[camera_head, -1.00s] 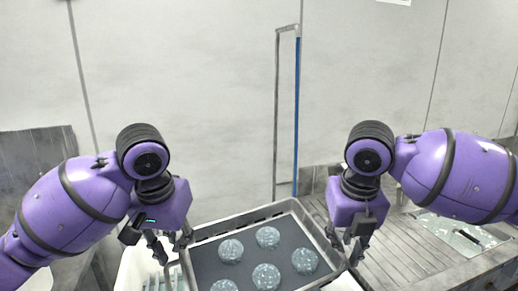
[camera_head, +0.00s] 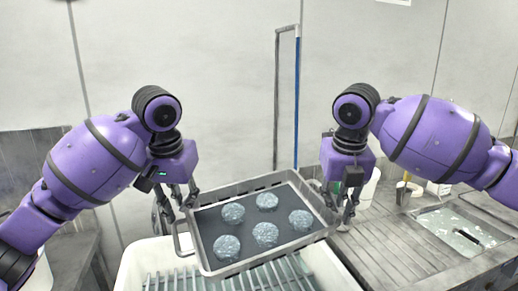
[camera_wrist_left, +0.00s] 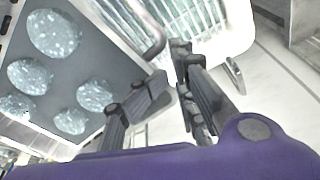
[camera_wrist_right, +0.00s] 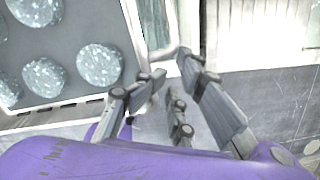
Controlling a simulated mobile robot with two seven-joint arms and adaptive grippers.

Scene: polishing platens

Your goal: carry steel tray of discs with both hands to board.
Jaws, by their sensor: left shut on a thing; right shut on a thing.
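The steel tray (camera_head: 212,266) is a shallow rectangle with a dark floor and several round, mottled pale-blue discs (camera_head: 265,233) lying apart in it. It is held above a white bin, its level hard to judge. My left gripper (camera_head: 178,208) is shut on the tray's left side, by a bent bar handle that also shows in the left wrist view (camera_wrist_left: 155,38). My right gripper (camera_head: 338,212) is shut on the tray's right side; its fingers (camera_wrist_right: 160,90) are beside the tray edge in the right wrist view. The exact contact at both grips is partly hidden.
The white bin (camera_head: 128,270) with a slatted rack (camera_head: 262,280) lies below and in front of the tray. A blue-edged pole (camera_head: 297,100) stands behind.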

